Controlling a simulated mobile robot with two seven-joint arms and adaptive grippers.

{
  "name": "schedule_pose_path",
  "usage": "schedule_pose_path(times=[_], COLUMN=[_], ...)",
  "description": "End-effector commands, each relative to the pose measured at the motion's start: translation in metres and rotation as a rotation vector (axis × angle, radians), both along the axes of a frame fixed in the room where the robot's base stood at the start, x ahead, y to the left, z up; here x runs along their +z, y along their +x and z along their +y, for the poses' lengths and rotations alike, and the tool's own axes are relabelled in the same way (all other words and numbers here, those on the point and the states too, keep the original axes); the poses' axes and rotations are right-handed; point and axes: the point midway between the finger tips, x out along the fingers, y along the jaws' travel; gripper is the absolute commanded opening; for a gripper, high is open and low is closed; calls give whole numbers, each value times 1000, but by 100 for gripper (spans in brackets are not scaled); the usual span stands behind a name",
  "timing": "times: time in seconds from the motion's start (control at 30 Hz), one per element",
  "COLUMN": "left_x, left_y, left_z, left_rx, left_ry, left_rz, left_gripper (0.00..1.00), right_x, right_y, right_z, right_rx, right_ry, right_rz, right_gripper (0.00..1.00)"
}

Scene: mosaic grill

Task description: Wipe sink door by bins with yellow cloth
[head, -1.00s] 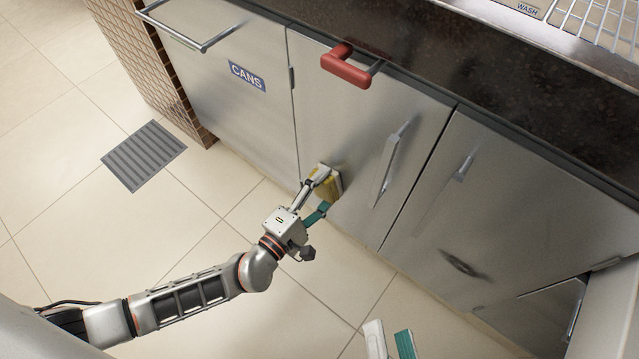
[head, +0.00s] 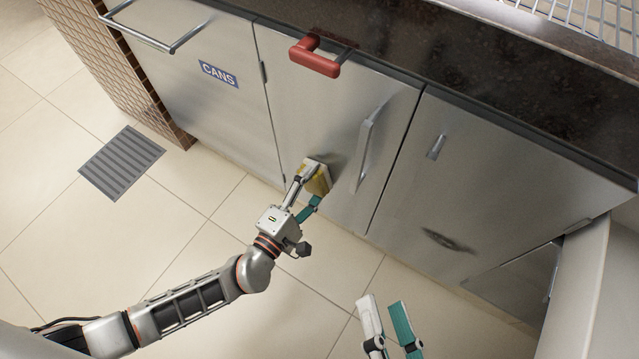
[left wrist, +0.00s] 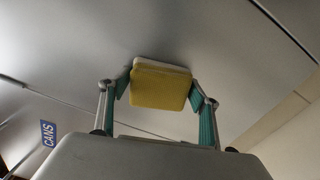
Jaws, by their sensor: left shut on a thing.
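The yellow cloth (head: 318,178) looks like a thick yellow pad with a pale backing. My left gripper (head: 305,192) is shut on it, low in front of the middle steel door (head: 300,110), next to the panel labelled CANS. In the left wrist view the cloth (left wrist: 160,88) sits between the two fingertips, close to the steel; I cannot tell if it touches. A dark smudge (head: 448,241) shows on the steel door to the right (head: 480,190). My right gripper (head: 388,325) is open and empty over the floor at the bottom.
A vertical handle (head: 368,145) stands out from the middle door, right of the cloth. A red handle (head: 315,58) juts out above it. The CANS panel (head: 205,100) has a bar handle (head: 150,35). A pale panel (head: 585,285) stands at right. Floor is clear around the grate (head: 122,162).

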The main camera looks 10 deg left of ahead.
Motion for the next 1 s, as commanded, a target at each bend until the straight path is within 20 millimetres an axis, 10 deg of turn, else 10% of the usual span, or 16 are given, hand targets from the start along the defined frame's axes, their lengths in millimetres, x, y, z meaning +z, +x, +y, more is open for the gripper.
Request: schedule_pose_path(times=[1.0], left_x=[-2], left_y=[20], left_z=[53], left_rx=[0], left_ry=[1], left_rz=[3], left_gripper=[42], right_x=[-9], right_y=[-3], right_z=[0], right_rx=[0], right_ry=[0], right_rz=[19], right_gripper=[40])
